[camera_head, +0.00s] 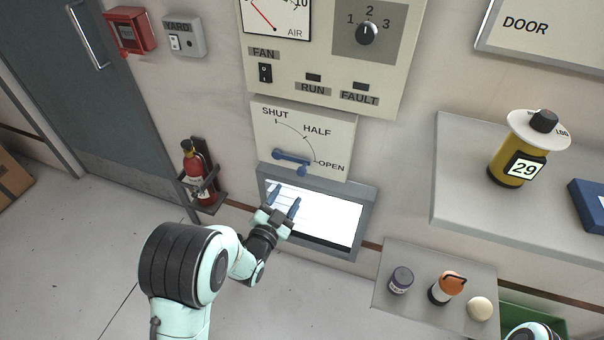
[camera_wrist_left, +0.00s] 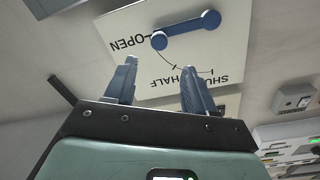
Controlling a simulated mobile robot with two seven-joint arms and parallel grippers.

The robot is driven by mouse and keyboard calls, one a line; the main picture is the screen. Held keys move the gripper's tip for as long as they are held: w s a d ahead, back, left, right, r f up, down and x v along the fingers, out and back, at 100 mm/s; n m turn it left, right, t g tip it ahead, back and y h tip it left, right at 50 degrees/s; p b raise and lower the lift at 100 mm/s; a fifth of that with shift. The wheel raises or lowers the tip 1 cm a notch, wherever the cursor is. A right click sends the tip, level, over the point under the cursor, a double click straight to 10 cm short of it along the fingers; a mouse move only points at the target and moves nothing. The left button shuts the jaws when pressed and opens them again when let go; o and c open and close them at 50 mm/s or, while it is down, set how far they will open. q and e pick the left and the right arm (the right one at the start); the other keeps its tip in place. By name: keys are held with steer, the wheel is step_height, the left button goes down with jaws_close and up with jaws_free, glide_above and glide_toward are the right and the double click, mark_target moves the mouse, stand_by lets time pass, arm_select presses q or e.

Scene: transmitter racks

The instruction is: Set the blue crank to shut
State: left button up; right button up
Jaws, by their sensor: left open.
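The blue crank (camera_head: 291,160) is mounted on a pale plate (camera_head: 342,137) marked SHUT, HALF and OPEN along an arc. It points right and slightly down, at OPEN. In the left wrist view the crank (camera_wrist_left: 185,30) appears upside down, its knob end beside the word OPEN. My left gripper (camera_head: 284,198) is open and empty, just below the crank in the head view, its blue fingers apart and not around it. In the left wrist view the fingers (camera_wrist_left: 158,67) reach toward the plate, short of the crank. My right gripper is out of view.
A bright lit recess (camera_head: 330,217) lies below the plate. A fan and selector panel (camera_head: 325,70) is above. A fire extinguisher (camera_head: 198,175) hangs at left. A small shelf (camera_head: 420,310) with several items and a larger shelf (camera_head: 460,215) stand at right.

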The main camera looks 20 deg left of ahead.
mark_target(301, 173)
arm_select(q)
steer(key=w, duration=0.3)
steer(key=w+b, duration=0.1)
steer(key=w, duration=0.3)
steer(key=w+d, duration=0.1)
steer(key=w, duration=0.3)
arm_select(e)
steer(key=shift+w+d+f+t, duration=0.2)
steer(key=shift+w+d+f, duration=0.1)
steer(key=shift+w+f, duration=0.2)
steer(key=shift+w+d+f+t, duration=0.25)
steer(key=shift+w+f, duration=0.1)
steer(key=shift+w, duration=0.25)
arm_select(q)
steer(key=shift+c, duration=0.4)
jaws_close()
